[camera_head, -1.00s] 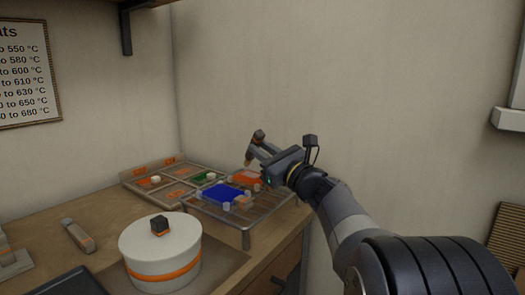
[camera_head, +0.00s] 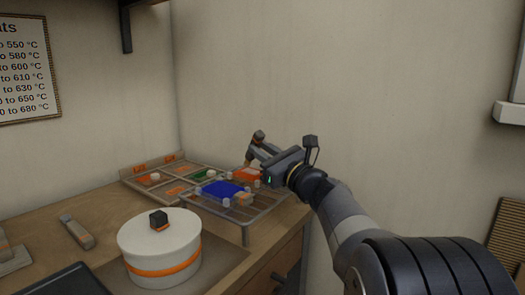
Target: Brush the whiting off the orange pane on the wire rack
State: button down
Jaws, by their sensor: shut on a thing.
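The wire rack (camera_head: 245,218) stands on the right part of the bench. The orange pane (camera_head: 245,174) lies at its back; any whiting on it is too small to make out. A blue pane (camera_head: 222,190) lies in front of it on the rack. My gripper (camera_head: 264,152) is over the back right of the rack, just above and beside the orange pane. It is shut on a slim tool, apparently the brush (camera_head: 257,141), which has a dark upper end and a light brownish lower end near the pane. Whether the brush touches the glass cannot be told.
A tray with compartments (camera_head: 143,184) holds orange and green pieces behind the rack. A white lidded pot (camera_head: 160,254) with an orange band stands in front. A grey tool (camera_head: 77,232) lies at left. The wall is close behind my gripper.

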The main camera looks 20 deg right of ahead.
jog(key=shift+f, duration=0.1)
jog(key=shift+s+d, duration=0.95)
jog(key=shift+s, duration=0.35)
jog(key=shift+s+d, duration=0.95)
jog(key=shift+s, duration=0.3)
jog(key=shift+w+a, duration=0.65)
jog(key=shift+w, duration=0.25)
jog(key=shift+w+a, duration=0.65)
jog(key=shift+w, duration=0.2)
jog(key=shift+w+a, duration=0.65)
jog(key=shift+w, duration=0.25)
jog(key=shift+s+d, duration=0.65)
jog(key=shift+s, duration=0.25)
jog(key=shift+s+d, duration=0.65)
jog(key=shift+s, duration=0.25)
jog(key=shift+s+d, duration=0.65)
jog(key=shift+s, duration=0.25)
notch_tip(320, 180, up, 5)
jog(key=p, duration=0.3)
jog(key=shift+p, duration=0.35)
